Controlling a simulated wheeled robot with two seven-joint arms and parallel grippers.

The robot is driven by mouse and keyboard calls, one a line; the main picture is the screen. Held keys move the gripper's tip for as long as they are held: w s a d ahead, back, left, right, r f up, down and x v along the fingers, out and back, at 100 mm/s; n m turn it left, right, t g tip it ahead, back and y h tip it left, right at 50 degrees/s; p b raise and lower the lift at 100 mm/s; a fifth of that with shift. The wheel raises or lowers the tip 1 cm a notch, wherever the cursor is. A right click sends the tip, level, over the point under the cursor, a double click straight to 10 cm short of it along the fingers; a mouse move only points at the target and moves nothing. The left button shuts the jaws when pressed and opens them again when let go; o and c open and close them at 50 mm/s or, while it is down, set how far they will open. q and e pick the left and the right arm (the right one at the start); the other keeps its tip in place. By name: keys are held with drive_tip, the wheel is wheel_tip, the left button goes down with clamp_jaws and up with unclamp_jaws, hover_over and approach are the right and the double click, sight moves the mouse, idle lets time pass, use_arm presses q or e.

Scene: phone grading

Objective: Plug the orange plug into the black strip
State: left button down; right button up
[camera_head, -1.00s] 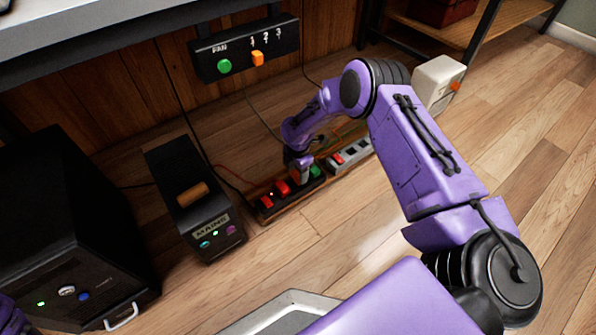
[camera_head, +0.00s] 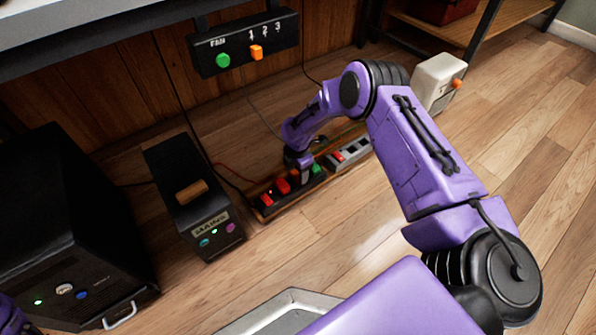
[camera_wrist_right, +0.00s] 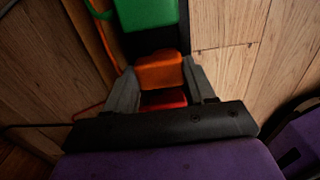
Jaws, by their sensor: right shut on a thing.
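The orange plug (camera_wrist_right: 160,72) is between the two grey fingers of my right gripper (camera_wrist_right: 164,88) in the right wrist view. The fingers are shut on its sides. The black strip (camera_head: 294,198) lies on the floor, and the gripper (camera_head: 304,176) points down over it in the head view. The plug is in line with the strip, between a green plug (camera_wrist_right: 150,12) and a red one (camera_wrist_right: 163,99). The fingers hide its lower end, so I cannot tell how deep it sits. My left gripper is not in view.
Red plugs (camera_head: 282,186) sit in the strip to the left. A grey strip (camera_head: 349,154) lies just right. The MAINS box (camera_head: 195,198) and a black cabinet (camera_head: 65,230) stand left. A white box (camera_head: 438,82) stands behind my arm.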

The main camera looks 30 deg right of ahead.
drive_tip(key=shift+f, duration=0.35)
drive_tip(key=o, duration=1.3)
drive_tip(key=shift+f, duration=0.1)
